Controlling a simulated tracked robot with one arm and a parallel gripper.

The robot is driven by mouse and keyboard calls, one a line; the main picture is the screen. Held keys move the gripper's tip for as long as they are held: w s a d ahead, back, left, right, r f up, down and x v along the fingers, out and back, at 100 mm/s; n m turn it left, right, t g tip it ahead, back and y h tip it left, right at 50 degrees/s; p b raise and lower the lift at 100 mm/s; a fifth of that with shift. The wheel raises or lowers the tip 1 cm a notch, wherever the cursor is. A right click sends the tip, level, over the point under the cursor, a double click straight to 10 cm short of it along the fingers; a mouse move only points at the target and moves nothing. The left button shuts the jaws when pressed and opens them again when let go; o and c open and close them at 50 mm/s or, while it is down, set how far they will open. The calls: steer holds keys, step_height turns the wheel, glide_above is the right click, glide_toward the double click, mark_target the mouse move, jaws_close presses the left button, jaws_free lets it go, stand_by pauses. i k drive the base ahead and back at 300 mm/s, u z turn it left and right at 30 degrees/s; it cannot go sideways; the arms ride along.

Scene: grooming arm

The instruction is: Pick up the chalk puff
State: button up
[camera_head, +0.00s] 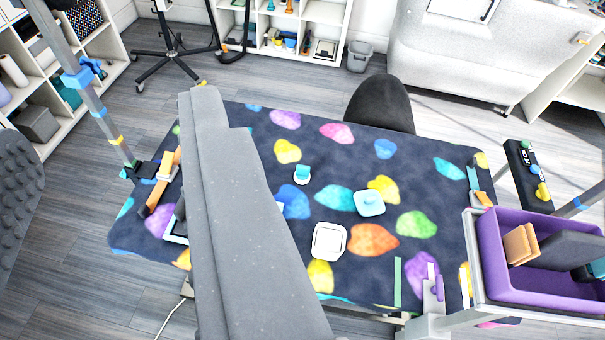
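Three small items lie apart on the dark, colour-patterned table (345,165). One is a small white piece with a blue top (302,173). One is a white rounded square (328,241) nearer the front. I cannot tell for sure which is the chalk puff; the pale blue or the blue-topped piece could be it. My grey arm link crosses the table left of them and hides part of it. I cannot make out my gripper's fingers.
A purple bin (497,262) with an orange block and grey items stands at the right edge. An orange item (160,182) is at the table's left edge. A black stool (380,102) stands behind the table. White shelves (330,20) line the back.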

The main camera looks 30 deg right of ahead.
mark_target(301, 175)
steer(key=z, duration=0.3)
steer(key=i, duration=1.05)
steer(key=z, duration=0.3)
